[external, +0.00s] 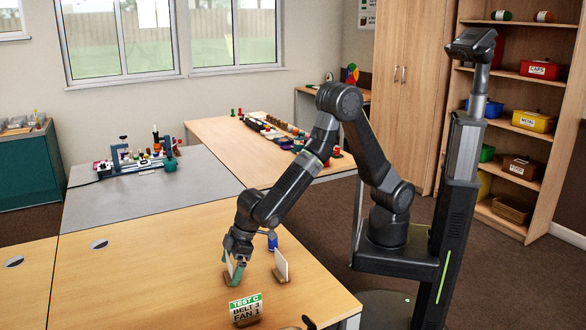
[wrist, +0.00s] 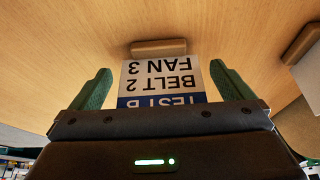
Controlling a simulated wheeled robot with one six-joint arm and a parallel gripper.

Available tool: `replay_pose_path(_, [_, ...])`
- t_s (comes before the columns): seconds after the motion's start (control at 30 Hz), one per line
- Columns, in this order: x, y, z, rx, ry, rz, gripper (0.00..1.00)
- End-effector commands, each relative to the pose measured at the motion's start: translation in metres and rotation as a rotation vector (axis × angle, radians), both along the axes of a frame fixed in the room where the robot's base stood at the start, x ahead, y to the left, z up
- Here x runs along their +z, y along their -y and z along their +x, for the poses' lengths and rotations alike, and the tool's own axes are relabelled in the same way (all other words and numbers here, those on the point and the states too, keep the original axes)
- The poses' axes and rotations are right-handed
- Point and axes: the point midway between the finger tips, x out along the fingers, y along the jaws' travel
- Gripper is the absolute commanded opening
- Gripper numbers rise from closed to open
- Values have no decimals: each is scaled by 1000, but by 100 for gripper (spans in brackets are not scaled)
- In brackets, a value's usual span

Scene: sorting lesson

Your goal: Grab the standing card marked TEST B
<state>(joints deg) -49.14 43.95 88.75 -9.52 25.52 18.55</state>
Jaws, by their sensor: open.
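The card marked TEST B (wrist: 160,82) stands in a wooden holder (wrist: 158,48). It has a blue band and reads BELT 2, FAN 3, upside down in the wrist view. My gripper (wrist: 162,88) is open, with one green finger on each side of the card. Small gaps show between the fingers and the card's edges. In the external view my gripper (external: 236,270) is low over the front table and hides most of this card.
A card marked TEST C (external: 245,307) with a green band stands nearer the camera. Another white card (external: 281,262) stands to the right of my gripper, and a blue object (external: 272,241) is behind. The table (external: 140,270) is clear on the left.

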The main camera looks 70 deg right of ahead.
Motion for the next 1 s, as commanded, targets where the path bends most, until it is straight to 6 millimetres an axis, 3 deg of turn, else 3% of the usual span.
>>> replay_pose_path(0.13, [-13,-3,4,0,0,0,100])
replay_pose_path(0.4, [-15,-4,5,0,1,1,100])
replay_pose_path(0.63, [-15,-4,5,0,1,1,57])
replay_pose_path(1.0, [-5,-4,5,0,3,3,55])
